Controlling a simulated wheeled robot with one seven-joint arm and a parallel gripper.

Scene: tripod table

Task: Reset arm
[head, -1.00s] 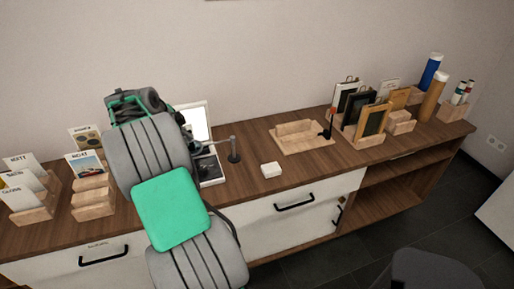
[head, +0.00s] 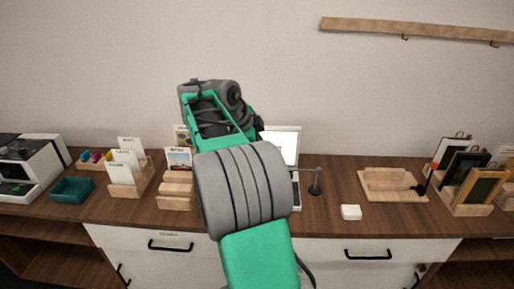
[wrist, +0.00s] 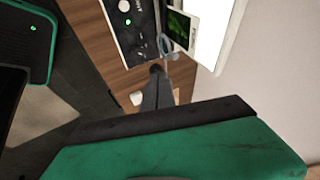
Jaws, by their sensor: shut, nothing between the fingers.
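My arm rises through the middle of the head view, with its green and grey wrist end in front of the wall, above the sideboard (head: 110,215). The fingers are hard to make out there. In the wrist view, my gripper (wrist: 156,82) shows as narrow grey fingers beyond the green and dark housing, shut and empty. The fingers are over the sideboard, apart from the things on it as far as I can tell.
A white screen (head: 284,146) stands behind my arm, with a dark stand (head: 315,183) at its right. A white box (head: 351,212), wooden tray (head: 392,188), card holders (head: 175,192) and teal bin (head: 72,190) stand on the sideboard. A hook rail (head: 420,31) is above.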

